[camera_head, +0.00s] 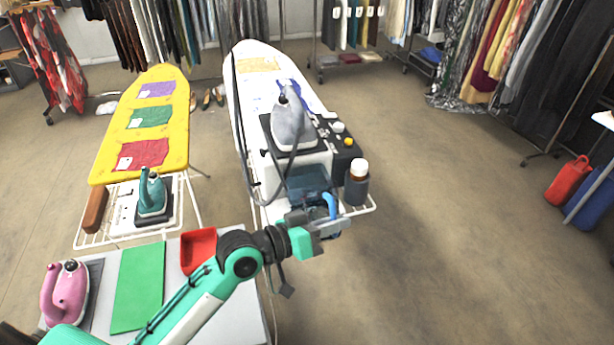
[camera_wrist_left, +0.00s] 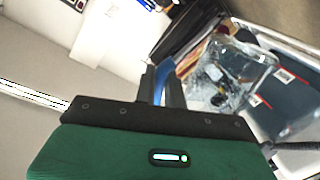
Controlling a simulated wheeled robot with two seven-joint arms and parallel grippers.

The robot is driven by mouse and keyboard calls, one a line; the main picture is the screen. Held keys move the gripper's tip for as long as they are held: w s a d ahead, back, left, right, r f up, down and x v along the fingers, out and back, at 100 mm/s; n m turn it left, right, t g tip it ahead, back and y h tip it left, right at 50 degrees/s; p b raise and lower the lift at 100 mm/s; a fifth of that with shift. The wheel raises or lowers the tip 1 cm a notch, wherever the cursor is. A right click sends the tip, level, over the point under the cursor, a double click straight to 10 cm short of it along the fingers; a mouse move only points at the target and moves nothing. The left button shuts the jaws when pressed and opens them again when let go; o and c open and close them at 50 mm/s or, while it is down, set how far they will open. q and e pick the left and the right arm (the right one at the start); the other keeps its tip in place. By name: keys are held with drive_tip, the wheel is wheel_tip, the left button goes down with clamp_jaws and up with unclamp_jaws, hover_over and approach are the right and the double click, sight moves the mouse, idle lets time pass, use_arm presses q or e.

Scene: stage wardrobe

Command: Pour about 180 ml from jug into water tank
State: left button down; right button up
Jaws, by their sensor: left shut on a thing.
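My left gripper (camera_head: 322,226) is shut on the blue handle of the clear jug (camera_head: 331,206), at the front end of the white ironing board. The jug's clear body shows in the left wrist view (camera_wrist_left: 228,72), beyond the fingers; in the head view the gripper and arm hide most of it. The water tank (camera_head: 306,180) is a see-through dark blue box at the front of the steam station, just behind and left of the jug. The jug's tilt and water level are hard to tell. My right gripper is not in view.
A grey steam iron (camera_head: 290,122) rests on the station, its hose looping down at the left. A dark bottle with a white cap (camera_head: 357,182) stands right of the jug. A red tray (camera_head: 198,248) and pink iron (camera_head: 66,290) are on the near table.

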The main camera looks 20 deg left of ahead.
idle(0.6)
